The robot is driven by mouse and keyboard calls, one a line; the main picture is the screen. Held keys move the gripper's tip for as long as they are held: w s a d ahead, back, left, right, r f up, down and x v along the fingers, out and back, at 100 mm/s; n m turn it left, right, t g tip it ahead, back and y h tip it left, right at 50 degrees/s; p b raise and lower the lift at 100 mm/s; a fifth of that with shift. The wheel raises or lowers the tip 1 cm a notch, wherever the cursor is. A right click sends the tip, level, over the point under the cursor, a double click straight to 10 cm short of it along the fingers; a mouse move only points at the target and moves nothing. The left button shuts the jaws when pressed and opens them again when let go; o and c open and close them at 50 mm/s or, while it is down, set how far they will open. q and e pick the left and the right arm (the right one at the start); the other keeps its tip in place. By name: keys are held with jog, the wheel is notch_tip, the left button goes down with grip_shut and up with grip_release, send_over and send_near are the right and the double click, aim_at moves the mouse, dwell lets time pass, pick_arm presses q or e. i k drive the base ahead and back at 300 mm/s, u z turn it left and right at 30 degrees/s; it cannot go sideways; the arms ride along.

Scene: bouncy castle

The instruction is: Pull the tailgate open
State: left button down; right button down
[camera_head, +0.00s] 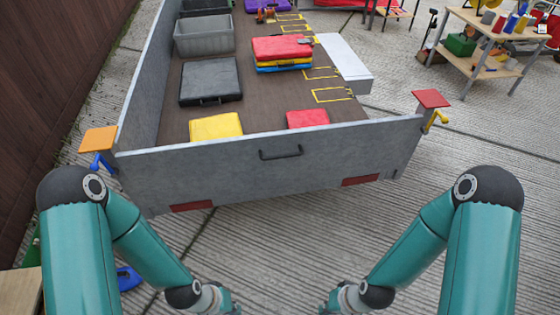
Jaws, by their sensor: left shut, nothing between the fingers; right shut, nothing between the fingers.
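The grey tailgate (330,157) stands upright across the near end of the trailer. A dark handle (280,154) sits at its upper middle. An orange plate (98,140) with a blue lever (99,165) is at the left corner, and a red plate (431,98) with a yellow lever (436,119) is at the right corner. My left gripper (228,308) and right gripper (329,308) are low at the bottom edge, in front of and apart from the tailgate. Both are shut and empty, and their fingertips are partly cut off by the frame.
The trailer bed holds a black case (210,81), a grey crate (204,35), stacked coloured mats (282,49), a yellow piece (215,126) and a red piece (307,118). A workbench (490,45) stands at back right. The ribbed ground (290,235) before the tailgate is clear.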

aim_at(188, 173)
jog(key=i, duration=0.75)
jog(key=u, duration=0.45)
jog(key=k, duration=0.9)
jog(key=z, duration=0.7)
jog(key=i, duration=1)
jog(key=u, duration=0.05)
